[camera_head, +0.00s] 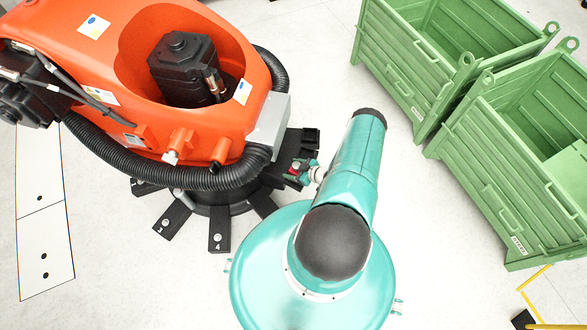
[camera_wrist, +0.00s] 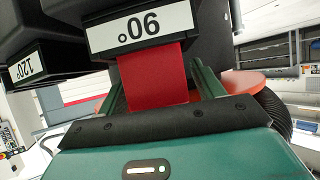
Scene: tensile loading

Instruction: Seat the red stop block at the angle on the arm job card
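The red stop block (camera_wrist: 155,85) is between the two green fingers of my gripper (camera_wrist: 158,92) in the wrist view, with the fingers close along both its sides. Its far end is hidden behind the black piece with the upside-down 90° label (camera_wrist: 145,25). Whether it is fully seated there cannot be seen. A 120° label (camera_wrist: 25,67) is on the black piece to the left. In the head view my gripper (camera_head: 303,172) is at the right side of the orange arm's black base, with a bit of red at its tip. Small cards (camera_head: 94,26) on the orange arm are unreadable.
The orange arm (camera_head: 130,60) and its black hose (camera_head: 150,172) stand close to my gripper. Black base feet numbered 3 (camera_head: 172,220) and 4 (camera_head: 219,236) spread below. Green crates (camera_head: 430,75) fill the right. White dotted panels (camera_head: 42,235) lie at the left.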

